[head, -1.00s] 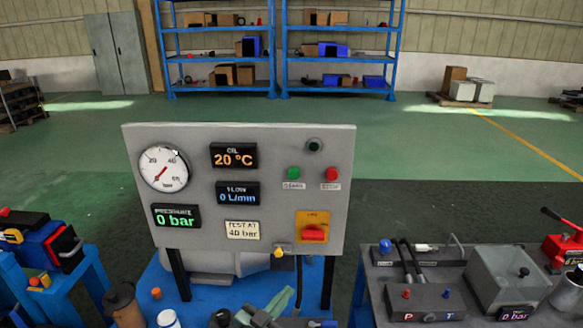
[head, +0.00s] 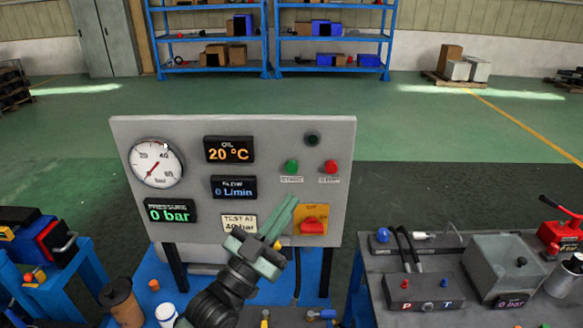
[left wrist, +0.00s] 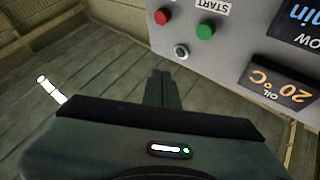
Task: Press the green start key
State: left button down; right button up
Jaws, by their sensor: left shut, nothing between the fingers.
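The green start key (head: 291,167) is a small round button on the upper right of the grey panel (head: 270,134), above a START label. The red key (head: 331,167) is just right of it. My left gripper (head: 294,200) is shut and empty, its fingertips pointing up in front of the panel, a little below the green key in the head view. In the left wrist view the panel is upside down, with the green key (left wrist: 205,30) beyond and right of the shut fingers (left wrist: 158,75). They look apart from it. My right gripper is not in view.
An orange plate with a red rotary switch (head: 314,226) is close to my left fingers. A dark round lamp (head: 312,139) is above the keys. The pressure display (head: 170,212) reads 0 bar. A bench with hydraulic blocks (head: 425,291) stands right, a blue stand left.

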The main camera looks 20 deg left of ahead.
pick_arm(q)
jog(key=shift+w, duration=0.15)
jog(key=b, duration=0.3)
send_near(292, 167)
jog(key=shift+w+d+r, duration=1.75)
jog(key=shift+w+d, duration=0.1)
jog(key=shift+w, duration=0.05)
dwell(0.3)
jog(key=shift+w+a, duration=0.1)
jog(key=shift+w, duration=0.3)
jog(key=shift+w+a+b, duration=0.15)
jog(key=shift+w+b, duration=0.3)
jog(key=shift+w, duration=0.05)
dwell(0.6)
jog(key=shift+s, duration=0.1)
jog(key=shift+s+d+p, duration=0.25)
jog(key=shift+s+p, duration=0.25)
jog(key=shift+s, duration=0.35)
jog(key=shift+s, duration=0.1)
